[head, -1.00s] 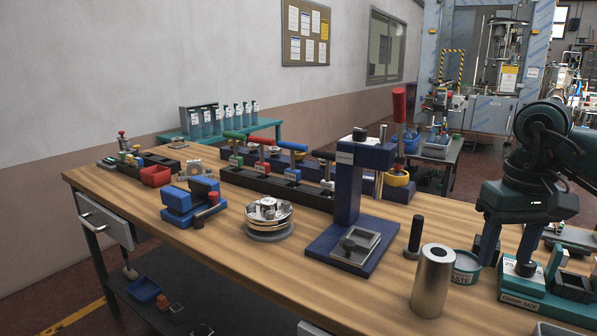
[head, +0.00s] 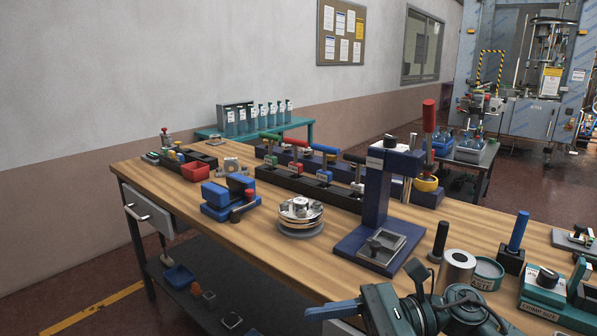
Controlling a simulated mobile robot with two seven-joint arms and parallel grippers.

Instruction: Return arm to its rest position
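My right arm's gripper (head: 338,312) is low at the bottom edge, in front of the bench. One blue-grey finger points left. The rest of the jaw is cut off or hidden, so its opening does not show. I see nothing held in the visible part. The wooden workbench (head: 232,241) lies behind it. A blue-handled tool (head: 518,231) stands upright in a dark block on the bench's right side, apart from the gripper. My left gripper is not in view.
A metal cylinder (head: 457,268), a teal cup (head: 487,273) and a teal fixture (head: 545,290) stand close behind my arm. A navy press stand (head: 378,205) rises mid-bench. A lower shelf (head: 205,290) holds small parts.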

